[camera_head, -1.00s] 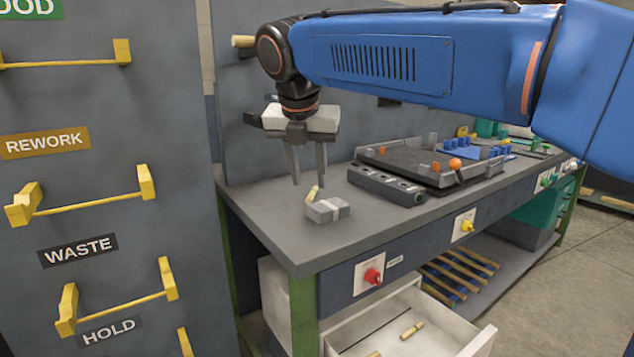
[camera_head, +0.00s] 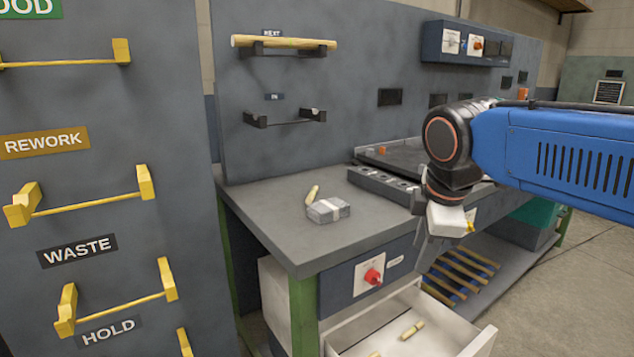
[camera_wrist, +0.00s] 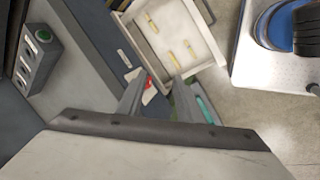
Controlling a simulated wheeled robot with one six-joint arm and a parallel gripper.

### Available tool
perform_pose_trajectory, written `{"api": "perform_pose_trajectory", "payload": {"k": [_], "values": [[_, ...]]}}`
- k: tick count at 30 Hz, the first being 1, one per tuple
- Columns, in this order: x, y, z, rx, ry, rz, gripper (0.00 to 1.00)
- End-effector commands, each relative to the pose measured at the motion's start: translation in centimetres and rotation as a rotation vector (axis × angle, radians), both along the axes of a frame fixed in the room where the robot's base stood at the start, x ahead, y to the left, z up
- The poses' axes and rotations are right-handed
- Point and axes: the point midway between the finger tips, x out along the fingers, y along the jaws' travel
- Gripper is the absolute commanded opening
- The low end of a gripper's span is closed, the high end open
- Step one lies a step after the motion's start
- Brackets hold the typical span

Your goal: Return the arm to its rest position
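My blue arm (camera_head: 570,150) reaches in from the right of the head view, clear of the bench top. My gripper (camera_head: 428,262) hangs in front of the bench's front edge, to the right of the red knob. In the wrist view my gripper (camera_wrist: 158,82) shows two fingers apart with nothing between them. A small grey block with a pale band (camera_head: 328,210) rests on the bench, left of my gripper. A short wooden piece (camera_head: 312,193) leans at the block's back edge; I cannot tell if it touches.
The bench (camera_head: 262,205) has a grey fixture (camera_head: 383,187) behind my gripper. An open white drawer (camera_head: 455,335) below holds wooden pieces and juts out. A wooden rod (camera_head: 285,41) lies on the upper wall holder; the lower holder (camera_head: 285,119) is empty.

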Motion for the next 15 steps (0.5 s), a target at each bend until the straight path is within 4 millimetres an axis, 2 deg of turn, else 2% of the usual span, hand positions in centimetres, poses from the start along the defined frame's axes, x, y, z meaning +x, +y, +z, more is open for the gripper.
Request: {"api": "perform_pose_trajectory", "payload": {"k": [1, 6, 12, 15], "values": [[-1.5, -1.5, -1.3, 0.045, -0.004, -0.115, 0.33], [-5.8, -5.1, -5.8, 0.21, -0.022, -0.514, 0.33], [-10.6, -7.8, -11.3, 0.397, -0.042, -0.954, 0.33], [-12.3, -8.5, -13.4, 0.466, -0.05, -1.118, 0.33]]}}
